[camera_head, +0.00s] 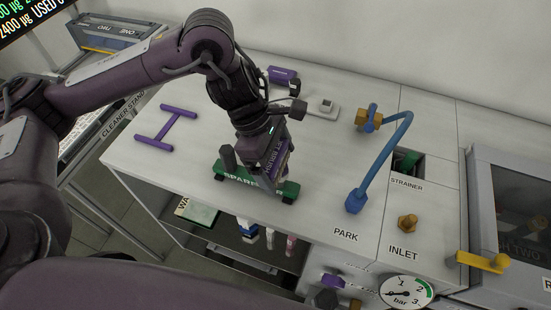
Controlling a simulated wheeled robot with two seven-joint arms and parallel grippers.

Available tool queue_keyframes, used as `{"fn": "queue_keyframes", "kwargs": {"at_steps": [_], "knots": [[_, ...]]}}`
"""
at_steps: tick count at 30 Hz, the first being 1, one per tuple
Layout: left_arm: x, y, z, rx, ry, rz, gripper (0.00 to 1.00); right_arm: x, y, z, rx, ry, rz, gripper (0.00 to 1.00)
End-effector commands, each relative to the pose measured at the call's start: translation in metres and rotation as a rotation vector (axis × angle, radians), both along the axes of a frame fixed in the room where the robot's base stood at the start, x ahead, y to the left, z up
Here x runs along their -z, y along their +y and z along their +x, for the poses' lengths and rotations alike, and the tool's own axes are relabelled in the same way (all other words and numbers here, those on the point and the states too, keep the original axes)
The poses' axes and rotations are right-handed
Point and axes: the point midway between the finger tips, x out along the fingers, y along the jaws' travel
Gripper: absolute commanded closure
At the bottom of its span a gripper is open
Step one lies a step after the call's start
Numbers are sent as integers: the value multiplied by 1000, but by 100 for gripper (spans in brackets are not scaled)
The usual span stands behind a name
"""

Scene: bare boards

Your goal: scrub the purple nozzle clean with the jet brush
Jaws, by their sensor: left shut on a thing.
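My left gripper (272,138) is over the middle of the pale bench. It is shut on the jet brush (272,166), a dark purple piece with pale lettering, partly hidden by the gripper. The brush is at the green stand (235,181) lettered "SPARE"; I cannot tell whether they touch. I cannot tell for sure which purple piece is the nozzle. A purple block (283,75) lies at the back of the bench, and a small purple part (331,280) shows on the front panel. My right gripper is not in view.
A purple H-shaped piece (166,129) lies on the left of the bench. A blue bent pipe (384,158) rises right of the gripper, near the strainer opening (406,163) and the brass inlet (407,222). A pressure gauge (405,291) is at the front.

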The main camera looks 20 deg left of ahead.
Motion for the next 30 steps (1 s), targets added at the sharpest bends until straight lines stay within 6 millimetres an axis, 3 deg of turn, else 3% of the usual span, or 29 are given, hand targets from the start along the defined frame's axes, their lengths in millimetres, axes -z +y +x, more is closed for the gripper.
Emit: {"fn": "queue_keyframes", "kwargs": {"at_steps": [11,30], "knots": [[0,-21,-1,0,3,0,28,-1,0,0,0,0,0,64],[1,9,0,0,1,0,28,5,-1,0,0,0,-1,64]]}}
